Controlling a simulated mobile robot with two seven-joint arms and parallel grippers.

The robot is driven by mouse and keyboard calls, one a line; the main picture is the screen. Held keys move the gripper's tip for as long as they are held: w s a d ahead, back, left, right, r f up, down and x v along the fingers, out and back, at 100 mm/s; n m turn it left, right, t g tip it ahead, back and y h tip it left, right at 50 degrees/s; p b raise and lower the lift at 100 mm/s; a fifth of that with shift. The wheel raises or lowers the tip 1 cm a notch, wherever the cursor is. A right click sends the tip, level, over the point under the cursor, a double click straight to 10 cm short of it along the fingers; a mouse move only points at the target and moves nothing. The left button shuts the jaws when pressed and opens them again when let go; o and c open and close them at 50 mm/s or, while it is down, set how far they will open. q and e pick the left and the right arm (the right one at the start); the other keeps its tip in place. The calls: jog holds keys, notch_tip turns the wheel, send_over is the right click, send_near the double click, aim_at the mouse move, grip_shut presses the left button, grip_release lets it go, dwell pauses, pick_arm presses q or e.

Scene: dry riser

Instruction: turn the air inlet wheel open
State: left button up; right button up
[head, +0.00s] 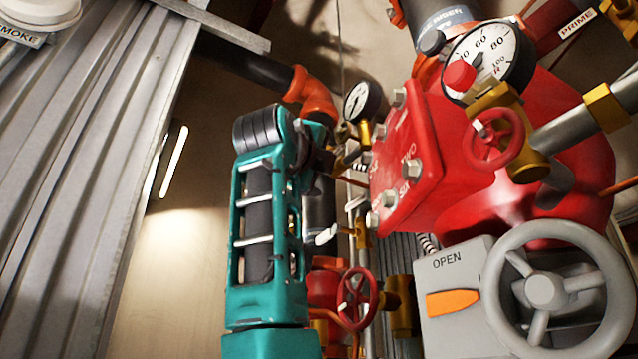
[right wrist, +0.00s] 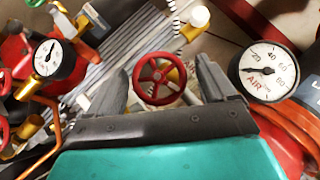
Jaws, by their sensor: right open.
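In the right wrist view a red handwheel (right wrist: 155,79) with a round rim and spokes stands between the two grey fingers of my right gripper (right wrist: 162,76). The gripper is open, with a finger on either side of the wheel. I cannot tell whether either finger touches the rim. A label reading AIR is partly visible just behind the wheel. In the head view my teal arm rises in the middle and its gripper is hidden behind it. I cannot make out this wheel there. My left gripper is not in view.
The wrist view shows an AIR gauge (right wrist: 267,71) at right and another gauge (right wrist: 54,60) at left. In the head view, a red bolted valve body (head: 413,165), a red wheel (head: 357,298) and a grey wheel (head: 546,291) crowd the right. Corrugated metal (head: 80,160) stands left.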

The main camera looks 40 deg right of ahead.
jog(key=shift+w+d+r, duration=0.15)
jog(key=shift+d, duration=0.1)
jog(key=shift+c, duration=0.5)
jog(key=c, duration=0.9)
jog(key=shift+o, duration=0.2)
jog(key=shift+n+y, duration=0.8)
jog(key=shift+n, duration=0.1)
jog(key=shift+n+y, duration=0.4)
jog(key=shift+n, duration=0.2)
jog(key=o, duration=1)
jog(key=shift+c, duration=0.2)
